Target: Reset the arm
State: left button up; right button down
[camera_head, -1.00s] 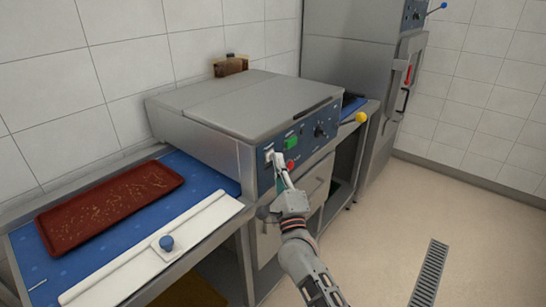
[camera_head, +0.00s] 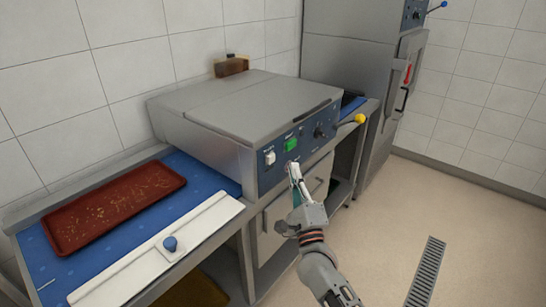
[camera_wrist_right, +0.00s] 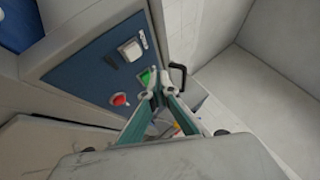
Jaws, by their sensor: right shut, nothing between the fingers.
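My right gripper (camera_head: 295,172) is shut and empty, in front of the blue control panel (camera_head: 268,180) of the grey deck oven (camera_head: 230,110). In the right wrist view its fingertips (camera_wrist_right: 158,78) meet in front of the panel. The panel carries a white switch (camera_head: 270,158), a green button (camera_head: 291,145) and a black knob (camera_head: 319,131). A red button (camera_wrist_right: 120,99) shows in the right wrist view, left of the fingers. In the head view it is hidden behind the gripper. I cannot tell whether the fingertips touch the panel. My left gripper is out of view.
A red-brown tray (camera_head: 116,209) lies on the blue counter (camera_head: 208,183) at left. A white board with a blue knob (camera_head: 170,243) lies along the front edge. A tall steel cabinet (camera_head: 345,62) stands behind. The floor (camera_head: 400,225) at right is clear apart from a drain grate (camera_head: 426,273).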

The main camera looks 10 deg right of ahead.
jog(key=shift+s+d, duration=0.2)
jog(key=shift+s, duration=0.1)
jog(key=s+f+n+g+y, duration=0.3)
jog(key=s+f+n+g, duration=0.9)
jog(key=s+f+n, duration=1.4)
jog(key=s+a+f, duration=0.1)
jog(key=s+f, duration=0.2)
jog(key=f, duration=0.2)
jog(key=shift+s+f+y, duration=0.15)
jog(key=shift+f+y, duration=0.15)
jog(key=shift+f, duration=0.05)
